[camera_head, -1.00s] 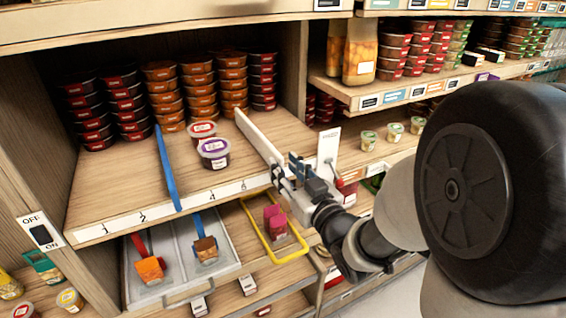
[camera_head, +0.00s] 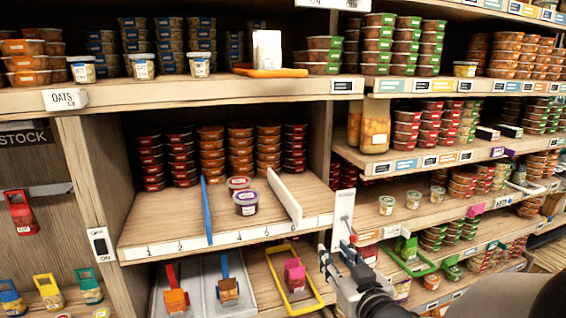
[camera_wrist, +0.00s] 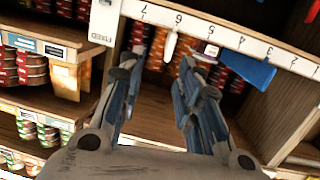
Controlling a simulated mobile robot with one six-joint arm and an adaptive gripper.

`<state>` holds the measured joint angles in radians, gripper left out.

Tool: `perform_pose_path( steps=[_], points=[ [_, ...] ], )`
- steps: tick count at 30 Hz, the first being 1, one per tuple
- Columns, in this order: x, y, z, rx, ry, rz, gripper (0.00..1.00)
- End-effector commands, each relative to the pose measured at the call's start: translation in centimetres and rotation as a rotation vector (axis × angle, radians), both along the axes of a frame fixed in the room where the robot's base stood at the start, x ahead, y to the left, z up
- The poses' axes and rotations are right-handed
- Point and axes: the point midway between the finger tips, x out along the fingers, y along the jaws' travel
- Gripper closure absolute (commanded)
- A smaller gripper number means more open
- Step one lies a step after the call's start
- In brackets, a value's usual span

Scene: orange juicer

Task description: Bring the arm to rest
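My gripper (camera_head: 335,262) is at the lower middle of the head view, in front of the shelf unit by the upright white plate (camera_head: 342,215). In the wrist view my gripper (camera_wrist: 158,72) has its two blue-grey fingers spread apart, with nothing held between them. The forearm runs off to the lower right of the head view, and its rear part is cut off by the frame.
The numbered shelf (camera_head: 170,238) holds stacked tubs, a purple-lidded cup (camera_head: 246,203), a blue divider (camera_head: 206,212) and a white divider (camera_head: 284,196). A yellow-framed holder (camera_head: 277,268) lies below. A side shelf (camera_head: 400,153) with jars and tubs stands right of the gripper.

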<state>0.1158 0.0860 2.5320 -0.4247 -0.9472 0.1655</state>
Motion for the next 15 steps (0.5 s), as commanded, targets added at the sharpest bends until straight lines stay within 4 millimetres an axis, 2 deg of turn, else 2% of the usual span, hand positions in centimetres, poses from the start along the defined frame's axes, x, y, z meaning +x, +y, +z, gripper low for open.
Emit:
perform_pose_path(
  steps=[8, 11, 15],
  points=[
    [-2.5, -2.5, 0.0, -0.082, 0.179, -0.119, 0.68],
    [-4.8, -3.6, -0.3, -0.107, 0.287, -0.177, 0.68],
    [-9.9, -4.8, -0.8, -0.122, 0.476, -0.249, 0.68]
  ],
)
